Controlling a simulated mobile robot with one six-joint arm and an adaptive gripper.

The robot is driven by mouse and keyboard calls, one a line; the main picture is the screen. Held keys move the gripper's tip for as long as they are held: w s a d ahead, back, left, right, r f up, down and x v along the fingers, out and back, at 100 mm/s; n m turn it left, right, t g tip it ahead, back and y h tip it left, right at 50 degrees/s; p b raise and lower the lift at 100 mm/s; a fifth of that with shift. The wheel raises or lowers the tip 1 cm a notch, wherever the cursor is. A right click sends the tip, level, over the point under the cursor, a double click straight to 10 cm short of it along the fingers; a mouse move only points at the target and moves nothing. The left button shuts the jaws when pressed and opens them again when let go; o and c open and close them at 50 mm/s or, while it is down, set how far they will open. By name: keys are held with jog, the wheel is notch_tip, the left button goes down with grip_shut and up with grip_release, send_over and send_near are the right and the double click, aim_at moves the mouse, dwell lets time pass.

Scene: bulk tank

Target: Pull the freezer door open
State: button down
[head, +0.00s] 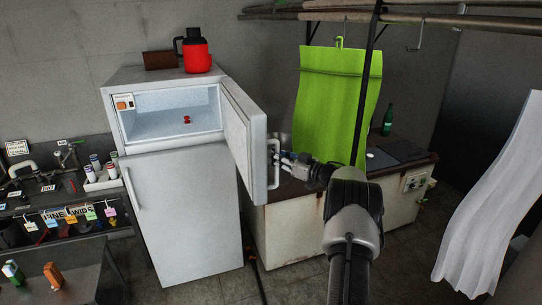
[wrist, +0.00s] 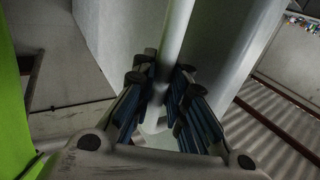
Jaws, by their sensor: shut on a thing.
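The freezer door (head: 246,137) is the upper door of a white fridge (head: 185,222). It stands wide open, swung out to the right on the right side of the freezer compartment (head: 172,110). A small red thing (head: 187,119) lies inside the compartment. My gripper (head: 276,157) is at the white bar handle (head: 273,172) on the door's outer face. In the wrist view my gripper (wrist: 160,95) has its fingers on both sides of the handle bar (wrist: 177,35) and is shut on it. The lower fridge door is closed.
A red jug (head: 197,53) and a brown box (head: 159,60) stand on top of the fridge. A bench (head: 290,225) with a green bottle (head: 388,119) is behind my arm. A green apron (head: 338,95) hangs above it. A cluttered shelf (head: 75,205) is at the left.

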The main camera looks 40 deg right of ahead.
jog(key=shift+f, duration=0.15)
jog(key=c, duration=1.6)
grip_release()
jog(key=shift+s, duration=0.1)
jog(key=shift+o, duration=0.2)
jog(key=shift+r, duration=0.2)
jog(key=shift+s, duration=0.1)
jog(key=s+d, duration=0.2)
jog(key=s, duration=0.9)
jog(key=shift+s+d, duration=0.15)
jog(key=shift+s, duration=0.15)
jog(key=shift+f, duration=0.1)
